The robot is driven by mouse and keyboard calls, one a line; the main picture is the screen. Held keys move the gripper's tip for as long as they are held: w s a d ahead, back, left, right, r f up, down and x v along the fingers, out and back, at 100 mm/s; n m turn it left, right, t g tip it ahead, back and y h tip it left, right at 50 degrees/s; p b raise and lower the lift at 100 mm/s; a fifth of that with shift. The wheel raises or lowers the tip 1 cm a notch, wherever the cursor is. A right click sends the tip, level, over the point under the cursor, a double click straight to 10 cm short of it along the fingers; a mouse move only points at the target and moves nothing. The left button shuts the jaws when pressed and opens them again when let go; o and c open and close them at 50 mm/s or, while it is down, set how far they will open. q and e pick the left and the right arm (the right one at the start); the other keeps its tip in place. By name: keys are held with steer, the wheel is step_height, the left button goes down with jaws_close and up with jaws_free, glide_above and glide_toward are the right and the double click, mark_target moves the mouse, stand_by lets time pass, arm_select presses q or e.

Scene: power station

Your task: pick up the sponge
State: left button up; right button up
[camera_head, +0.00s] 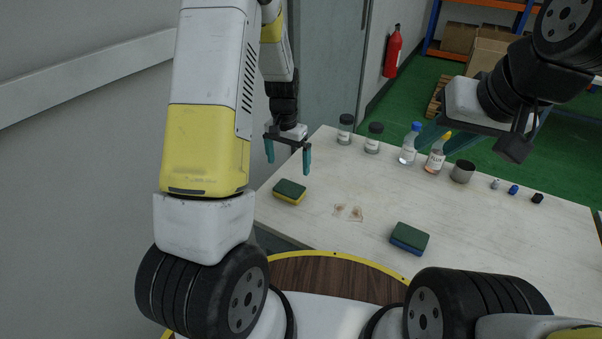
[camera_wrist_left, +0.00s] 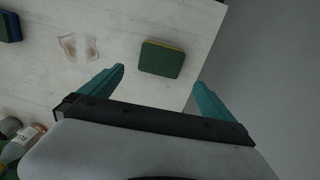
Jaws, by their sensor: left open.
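A green and yellow sponge (camera_head: 289,192) lies at the left edge of the table in the head view. It also shows in the left wrist view (camera_wrist_left: 161,59), between and beyond my fingertips. A second sponge, green and blue (camera_head: 409,238), lies near the table's front edge; part of it shows at the left wrist view's upper left corner (camera_wrist_left: 10,27). My left gripper (camera_head: 288,158) is open and empty, above the table and behind the green and yellow sponge. In the left wrist view its two fingers (camera_wrist_left: 160,85) are spread wide. My right gripper (camera_head: 489,146) is over the table's back right; its fingers are partly hidden.
Brownish stains (camera_head: 348,212) mark the table (camera_head: 330,180) between the sponges. Jars (camera_head: 374,138), bottles (camera_head: 410,145), a metal cup (camera_head: 462,171) and small caps (camera_head: 513,189) line the back edge. A wall (camera_head: 60,200) stands left of the table.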

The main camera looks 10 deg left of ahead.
mark_target(289, 188)
arm_select(q)
step_height(289, 188, down, 11)
steer(key=shift+w+r, duration=0.1)
steer(key=shift+r, duration=0.1)
steer(key=c, duration=1.3)
steer(key=shift+r, duration=0.15)
steer(key=shift+r, duration=0.6)
step_height(289, 188, up, 2)
steer(key=shift+r, duration=0.2)
steer(key=s+d, duration=0.1)
steer(key=s, duration=0.4)
steer(key=s+d, duration=0.1)
steer(key=s, duration=0.4)
steer(key=s+d+r, duration=0.1)
steer(key=s, duration=0.4)
steer(key=shift+s+d+r, duration=0.1)
steer(key=shift+s+d, duration=0.2)
steer(key=shift+d, duration=0.1)
